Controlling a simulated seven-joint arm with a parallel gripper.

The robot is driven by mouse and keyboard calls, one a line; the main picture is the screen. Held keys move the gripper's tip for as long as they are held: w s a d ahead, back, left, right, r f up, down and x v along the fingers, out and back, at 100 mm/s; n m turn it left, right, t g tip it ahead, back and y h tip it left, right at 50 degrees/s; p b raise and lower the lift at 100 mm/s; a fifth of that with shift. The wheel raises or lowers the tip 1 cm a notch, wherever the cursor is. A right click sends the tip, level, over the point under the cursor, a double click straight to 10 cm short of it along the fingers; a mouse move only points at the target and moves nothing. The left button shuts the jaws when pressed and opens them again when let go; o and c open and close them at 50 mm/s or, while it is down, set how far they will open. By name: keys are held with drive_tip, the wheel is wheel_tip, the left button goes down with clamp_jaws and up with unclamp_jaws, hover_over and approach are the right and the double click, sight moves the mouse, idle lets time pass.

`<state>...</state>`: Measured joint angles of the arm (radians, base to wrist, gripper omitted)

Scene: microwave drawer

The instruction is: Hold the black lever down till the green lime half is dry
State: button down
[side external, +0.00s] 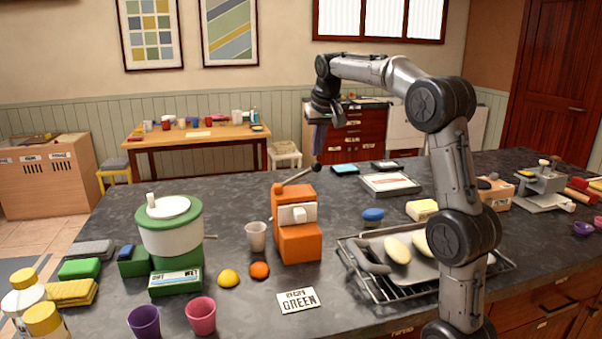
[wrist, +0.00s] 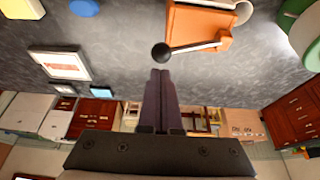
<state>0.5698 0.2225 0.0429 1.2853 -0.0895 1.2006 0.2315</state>
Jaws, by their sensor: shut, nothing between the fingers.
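The orange press (side external: 297,235) stands on the dark counter, with a pale block on its front. Its metal lever (side external: 297,177) slants up to the right and ends in a black ball knob (side external: 316,167). The lever (wrist: 200,47) and knob (wrist: 161,54) also show in the wrist view. My gripper (side external: 318,152) points down just above the knob, its fingers shut and empty. In the wrist view the fingertips (wrist: 161,72) are close to the knob; I cannot tell whether they touch. I see no green lime half; the inside of the press is hidden.
A clear cup (side external: 256,236) stands left of the press. Yellow (side external: 228,278) and orange (side external: 259,270) rounded pieces lie in front, near a card reading GREEN (side external: 298,300). A green-and-white drum (side external: 171,235) stands left. A tray on a rack (side external: 400,270) lies right.

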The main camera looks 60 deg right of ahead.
sight(318, 164)
drive_tip(key=shift+f, duration=0.15)
idle(0.3)
drive_tip(key=shift+f, duration=2.65)
idle(1.8)
drive_tip(key=shift+r, duration=5.3)
